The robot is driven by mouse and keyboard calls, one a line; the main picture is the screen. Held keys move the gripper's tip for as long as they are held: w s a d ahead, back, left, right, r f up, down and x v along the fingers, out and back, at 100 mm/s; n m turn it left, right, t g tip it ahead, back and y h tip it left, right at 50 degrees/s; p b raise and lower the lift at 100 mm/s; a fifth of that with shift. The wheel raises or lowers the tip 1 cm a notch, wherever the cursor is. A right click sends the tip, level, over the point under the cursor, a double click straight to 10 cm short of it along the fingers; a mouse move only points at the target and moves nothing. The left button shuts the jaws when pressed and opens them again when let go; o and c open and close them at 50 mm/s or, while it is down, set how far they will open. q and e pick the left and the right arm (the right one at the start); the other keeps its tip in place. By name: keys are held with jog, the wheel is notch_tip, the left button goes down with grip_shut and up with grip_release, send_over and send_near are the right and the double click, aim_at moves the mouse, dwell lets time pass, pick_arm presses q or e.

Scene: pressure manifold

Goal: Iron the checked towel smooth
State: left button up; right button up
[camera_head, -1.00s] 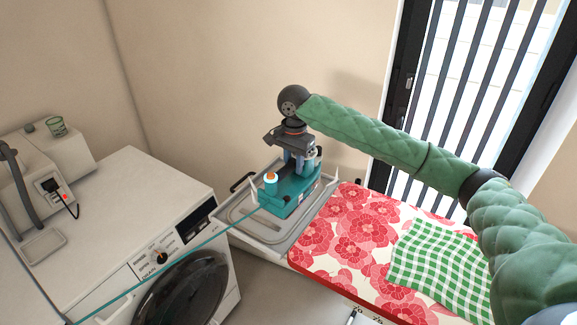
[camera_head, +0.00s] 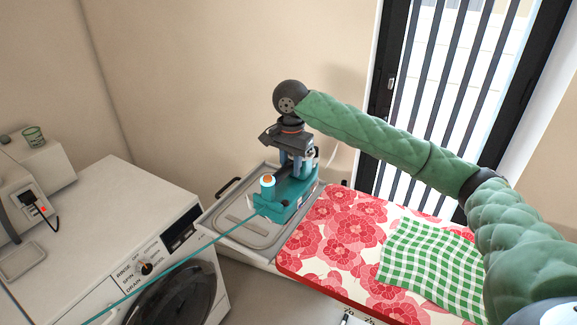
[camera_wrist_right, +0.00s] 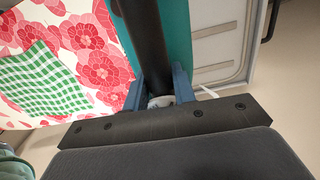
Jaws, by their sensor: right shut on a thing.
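The green and white checked towel (camera_head: 432,268) lies toward the right end of the ironing board, partly hidden by my right arm. Its left part looks fairly flat in the head view, and it also shows at the left of the wrist view (camera_wrist_right: 42,82). The teal iron (camera_head: 288,197) is over the grey tray at the board's left end. I cannot tell whether it touches the tray. My right gripper (camera_head: 293,160) points down from above and is shut on the iron's dark handle (camera_wrist_right: 145,45). My left gripper is out of view.
The ironing board (camera_head: 330,235) has a red flowered cover, bare between tray and towel. The grey tray (camera_head: 228,222) adjoins its left end. A teal line (camera_head: 185,262) runs from the iron to the lower left. A washing machine (camera_head: 100,235) stands left; a barred window is behind.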

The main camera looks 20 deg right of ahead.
aim_at(273, 194)
jog(key=shift+s+r, duration=0.15)
jog(key=shift+r, duration=0.05)
jog(key=shift+s+a+f+n, duration=0.4)
jog(key=shift+a+n, duration=0.2)
jog(key=shift+n, duration=0.2)
jog(key=s+a+n, duration=0.1)
jog(key=n, duration=0.1)
jog(key=s+a+f+n, duration=0.1)
jog(key=a+n, duration=0.1)
jog(key=s+a+f+n, duration=0.1)
jog(key=n, duration=0.2)
jog(key=shift+s+a+f, duration=0.15)
jog(key=shift+s+a, duration=0.15)
jog(key=shift+a, duration=0.1)
jog(key=shift+s+a+f+n, duration=0.35)
jog(key=shift+s+a+n, duration=0.3)
jog(key=shift+n, duration=0.45)
